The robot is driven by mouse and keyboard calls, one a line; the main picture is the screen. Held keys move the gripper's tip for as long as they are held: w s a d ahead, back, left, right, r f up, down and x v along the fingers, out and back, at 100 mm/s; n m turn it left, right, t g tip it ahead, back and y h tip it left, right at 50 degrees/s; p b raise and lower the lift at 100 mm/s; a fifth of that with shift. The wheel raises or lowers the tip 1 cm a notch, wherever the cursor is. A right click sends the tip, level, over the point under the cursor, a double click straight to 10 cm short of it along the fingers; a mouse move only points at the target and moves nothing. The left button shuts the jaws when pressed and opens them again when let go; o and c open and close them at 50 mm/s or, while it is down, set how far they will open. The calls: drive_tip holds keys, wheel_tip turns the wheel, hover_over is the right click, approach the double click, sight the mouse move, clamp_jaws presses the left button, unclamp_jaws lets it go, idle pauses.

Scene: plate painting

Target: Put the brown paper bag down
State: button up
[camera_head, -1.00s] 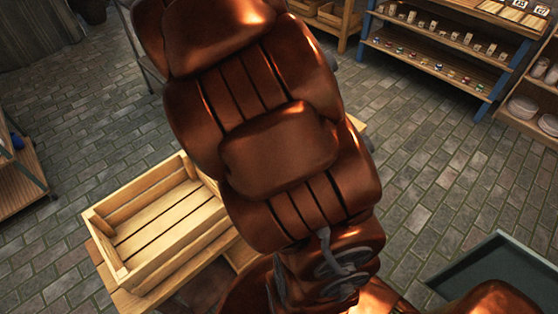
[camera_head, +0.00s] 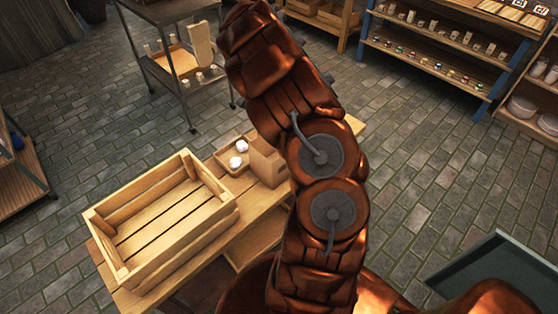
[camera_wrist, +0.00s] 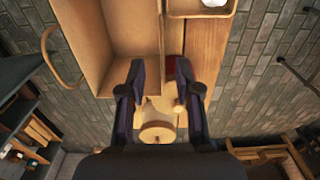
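The brown paper bag (camera_head: 267,165) stands upright on the wooden table, partly hidden by my arm in the head view. In the wrist view the open bag (camera_wrist: 115,45) fills the upper left, with a looped handle on its left side. My gripper (camera_wrist: 160,68) shows two dark fingers spread apart near the bag's lower right edge. Nothing is visibly pinched between them. Whether the fingers touch the bag I cannot tell. In the head view the gripper is hidden behind my arm.
A slatted wooden crate (camera_head: 112,213) stands on the table left of the bag. A small tray (camera_head: 228,164) with white items lies beside the bag. A metal cart (camera_head: 186,62) stands behind. A strip of bare table (camera_wrist: 206,45) shows right of the bag.

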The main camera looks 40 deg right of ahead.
drive_tip(key=shift+a+f+p, duration=0.2)
drive_tip(key=shift+f+p, duration=1.3)
drive_tip(key=shift+f, duration=2)
clamp_jaws()
